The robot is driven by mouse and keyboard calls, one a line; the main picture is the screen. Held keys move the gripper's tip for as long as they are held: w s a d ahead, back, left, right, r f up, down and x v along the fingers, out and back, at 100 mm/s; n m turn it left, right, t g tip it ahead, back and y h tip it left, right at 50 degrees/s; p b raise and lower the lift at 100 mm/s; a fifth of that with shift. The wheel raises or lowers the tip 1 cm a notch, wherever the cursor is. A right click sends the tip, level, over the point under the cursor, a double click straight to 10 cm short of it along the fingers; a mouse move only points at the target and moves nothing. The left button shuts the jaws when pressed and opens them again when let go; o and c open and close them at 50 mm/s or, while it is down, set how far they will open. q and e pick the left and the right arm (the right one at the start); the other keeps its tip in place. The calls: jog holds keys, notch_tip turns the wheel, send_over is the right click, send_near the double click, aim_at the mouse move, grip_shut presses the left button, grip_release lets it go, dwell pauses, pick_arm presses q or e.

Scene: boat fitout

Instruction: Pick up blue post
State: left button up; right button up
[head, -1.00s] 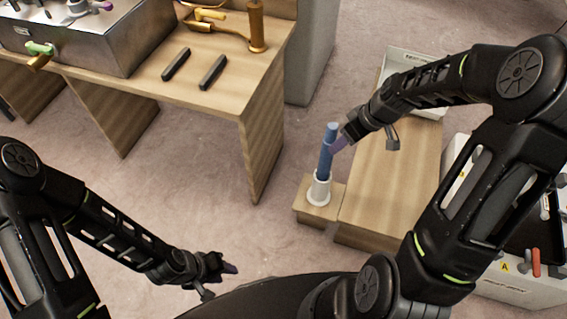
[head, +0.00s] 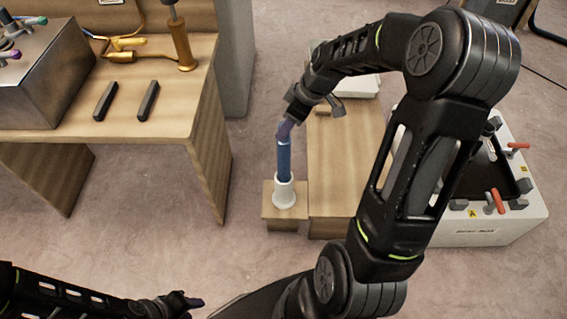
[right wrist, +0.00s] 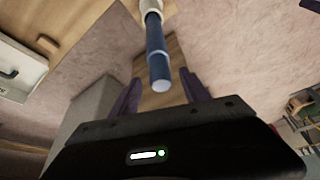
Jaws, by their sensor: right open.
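The blue post (head: 284,163) stands upright in a white round holder (head: 284,194) on a small wooden block. My right gripper (head: 285,131) is at the top of the post in the head view. In the right wrist view, the post (right wrist: 156,50) points between the two purple fingers of my right gripper (right wrist: 158,92), which are open, with a gap on each side. The post's lighter end lies between or just short of the fingertips. My left gripper (head: 192,303) is low at the bottom of the head view, away from the post; its jaw opening is unclear.
A wooden bench (head: 345,170) stands right of the post, with a white box (head: 490,228) holding orange-handled items beyond it. A wooden table (head: 200,80) with two dark bars and a golden tool is at left. Floor between table and post is clear.

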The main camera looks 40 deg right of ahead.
jog(key=shift+x, duration=2.65)
jog(key=shift+w+r, duration=0.1)
jog(key=shift+w, duration=0.05)
jog(key=shift+c, duration=0.5)
grip_shut()
